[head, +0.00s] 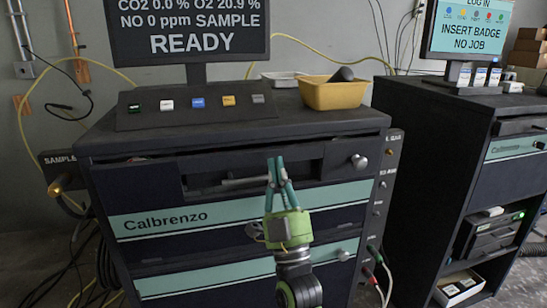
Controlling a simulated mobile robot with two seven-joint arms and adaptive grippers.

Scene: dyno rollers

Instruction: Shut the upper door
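The dark cabinet marked Calbrenzo (165,221) stands in the middle of the head view. Its upper front (130,180) has a wide recess with a pale bar (243,182) in it, and a round silver knob (360,161) at the right. I cannot tell for sure how far the upper door stands open. My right gripper (276,160) comes up from below in front of the recess, its teal fingers drawn together at the tips. It covers part of the bar; I cannot tell whether it touches it. The knob is to its right, apart. My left gripper is not in view.
A lower door (180,283) with a knob (343,255) is below. On top are a screen (190,28), a button panel (195,108) and a yellow tray (315,95). Cables hang at the right side. A second cabinet (430,160) stands at the right.

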